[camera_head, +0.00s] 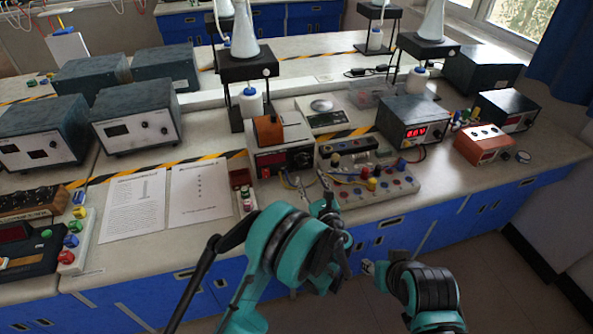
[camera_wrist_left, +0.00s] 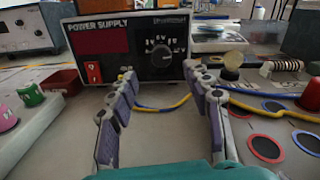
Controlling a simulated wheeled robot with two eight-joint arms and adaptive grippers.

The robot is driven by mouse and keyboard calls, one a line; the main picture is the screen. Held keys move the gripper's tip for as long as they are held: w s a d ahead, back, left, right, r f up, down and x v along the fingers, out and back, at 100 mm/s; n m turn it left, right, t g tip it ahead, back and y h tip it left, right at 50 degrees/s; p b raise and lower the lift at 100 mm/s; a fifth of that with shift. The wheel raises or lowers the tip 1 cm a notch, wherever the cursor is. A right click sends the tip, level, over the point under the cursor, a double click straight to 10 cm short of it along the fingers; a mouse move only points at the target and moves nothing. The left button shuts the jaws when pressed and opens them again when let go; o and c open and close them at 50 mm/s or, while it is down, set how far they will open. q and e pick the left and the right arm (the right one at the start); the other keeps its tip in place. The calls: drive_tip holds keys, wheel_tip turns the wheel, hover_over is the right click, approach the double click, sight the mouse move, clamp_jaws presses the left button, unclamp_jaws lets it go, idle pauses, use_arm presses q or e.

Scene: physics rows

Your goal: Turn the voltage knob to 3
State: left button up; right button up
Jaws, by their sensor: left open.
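The power supply (camera_head: 284,161) stands near the front of the bench in the head view. In the left wrist view its dark front panel (camera_wrist_left: 120,62) shows the words POWER SUPPLY, a dark red display and a red switch. The black voltage knob (camera_wrist_left: 162,57) is right of the display, with small white marks around it, too small to read surely. My left gripper (camera_head: 311,186) is open in front of the panel. My right gripper (camera_head: 372,268) is low, in front of the bench.
Blue and yellow wires (camera_wrist_left: 165,105) run below the panel. A circuit board (camera_head: 375,195) with coloured terminals lies to the right. A small red box (camera_wrist_left: 61,82) is left of the supply. Paper sheets (camera_head: 135,208) lie further left. A lit red-display meter (camera_head: 410,125) stands to the right.

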sight(304, 164)
use_arm(q)
drive_tip(key=shift+w+f, duration=0.15)
drive_tip(key=b+x, duration=0.2)
drive_tip(key=x, duration=0.4)
drive_tip(key=shift+w, duration=0.1)
drive_tip(key=shift+w+a, duration=0.1)
drive_tip(key=shift+w, duration=0.5)
clamp_jaws()
